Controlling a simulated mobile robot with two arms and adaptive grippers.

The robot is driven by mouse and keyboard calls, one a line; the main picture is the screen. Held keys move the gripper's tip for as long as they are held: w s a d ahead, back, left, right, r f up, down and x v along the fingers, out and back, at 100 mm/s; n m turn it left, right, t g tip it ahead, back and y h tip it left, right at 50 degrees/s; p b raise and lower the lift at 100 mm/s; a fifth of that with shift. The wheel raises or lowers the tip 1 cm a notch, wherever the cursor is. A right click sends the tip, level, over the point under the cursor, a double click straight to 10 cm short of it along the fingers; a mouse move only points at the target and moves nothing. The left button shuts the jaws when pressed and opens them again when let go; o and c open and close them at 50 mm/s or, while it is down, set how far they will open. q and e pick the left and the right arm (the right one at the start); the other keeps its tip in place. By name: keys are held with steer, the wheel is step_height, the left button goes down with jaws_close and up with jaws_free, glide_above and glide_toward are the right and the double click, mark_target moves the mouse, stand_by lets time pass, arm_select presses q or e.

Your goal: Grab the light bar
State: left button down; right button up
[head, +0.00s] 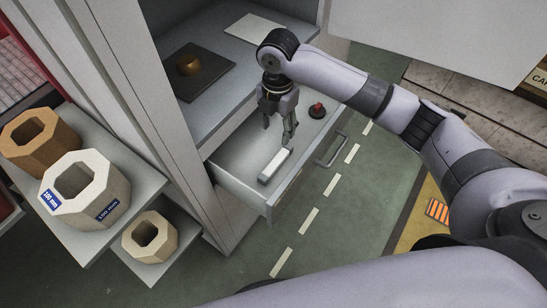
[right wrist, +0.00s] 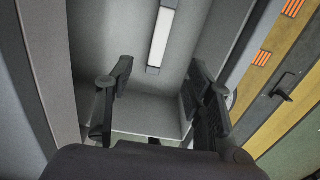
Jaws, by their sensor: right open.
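The light bar (head: 274,166) is a short white bar with grey ends. It lies in the open grey drawer (head: 235,182), near the drawer's front. In the right wrist view the light bar (right wrist: 161,38) lies on the drawer floor, beyond the fingers. My right gripper (head: 278,138) points down over the drawer, just behind the bar. It is open and empty, and it appears apart from the bar. The fingers of the right gripper (right wrist: 160,85) stand wide apart in the wrist view. My left gripper is not in view.
A red-topped knob-like object (head: 317,110) sits at the drawer's right end. The cabinet shelf above holds a dark plate (head: 205,75) with a brass piece (head: 188,64). Octagonal hollow blocks (head: 85,190) stand on shelves at left. The drawer handle (head: 330,152) sticks out in front.

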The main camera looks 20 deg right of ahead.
glide_toward(276, 161)
steer(key=shift+d+f, duration=0.1)
steer(key=shift+d, duration=0.05)
step_height(276, 161, down, 3)
steer(key=shift+w+f, duration=0.1)
steer(key=shift+f, duration=0.6)
steer(key=f, duration=0.3)
steer(key=shift+a+f+b, duration=0.2)
steer(key=shift+f+b, duration=0.1)
steer(key=shift+b, duration=0.05)
steer(key=shift+f, duration=0.35)
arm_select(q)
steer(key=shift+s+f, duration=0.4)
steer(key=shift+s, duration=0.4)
arm_select(e)
jaws_close()
